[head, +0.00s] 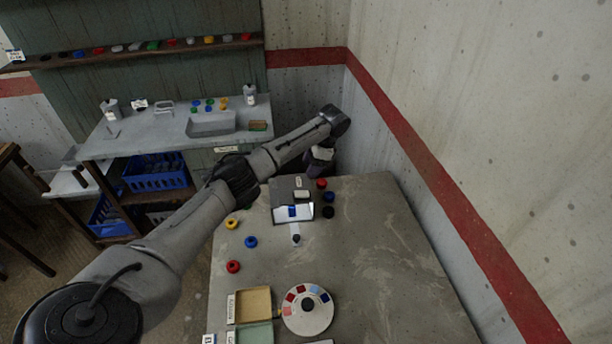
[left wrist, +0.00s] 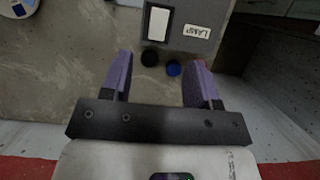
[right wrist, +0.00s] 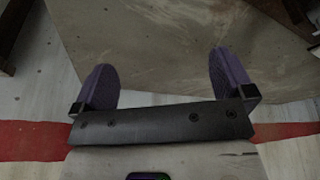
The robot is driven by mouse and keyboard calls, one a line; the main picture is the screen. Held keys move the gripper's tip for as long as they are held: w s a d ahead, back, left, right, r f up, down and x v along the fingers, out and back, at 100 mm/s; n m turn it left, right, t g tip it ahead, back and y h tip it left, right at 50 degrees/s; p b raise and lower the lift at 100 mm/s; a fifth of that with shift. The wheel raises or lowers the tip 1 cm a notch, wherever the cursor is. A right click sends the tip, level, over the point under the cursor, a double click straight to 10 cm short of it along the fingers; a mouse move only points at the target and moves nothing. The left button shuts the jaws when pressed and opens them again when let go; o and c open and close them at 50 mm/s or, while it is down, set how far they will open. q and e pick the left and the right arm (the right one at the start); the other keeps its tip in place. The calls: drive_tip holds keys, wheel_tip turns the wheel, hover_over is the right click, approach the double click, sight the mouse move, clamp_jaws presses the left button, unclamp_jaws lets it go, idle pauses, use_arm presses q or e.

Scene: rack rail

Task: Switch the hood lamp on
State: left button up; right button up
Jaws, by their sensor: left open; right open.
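The dark grey hood (head: 280,190) stands at the far end of the table, with a pale interior and a blue item inside. On its top are a pale rocker switch (head: 302,194) and a label; the left wrist view shows the switch (left wrist: 157,27) and the label reading LAMP (left wrist: 197,31). I cannot tell whether the lamp is lit. My left gripper (head: 317,168) is open and empty, pointing down behind the hood at the table's far edge, apart from the switch. The left wrist view shows its purple fingers (left wrist: 160,65). My right gripper (right wrist: 162,75) is open and empty, away from the hood.
Red, blue and black caps (head: 328,197) stand right of the hood. Yellow, blue and red ones (head: 251,242) stand to its left. A colour wheel (head: 307,325) and trays (head: 250,292) are in front. The table's right part is bare, near the wall.

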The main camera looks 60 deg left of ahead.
use_arm(q)
drive_tip(key=shift+v, duration=1.1)
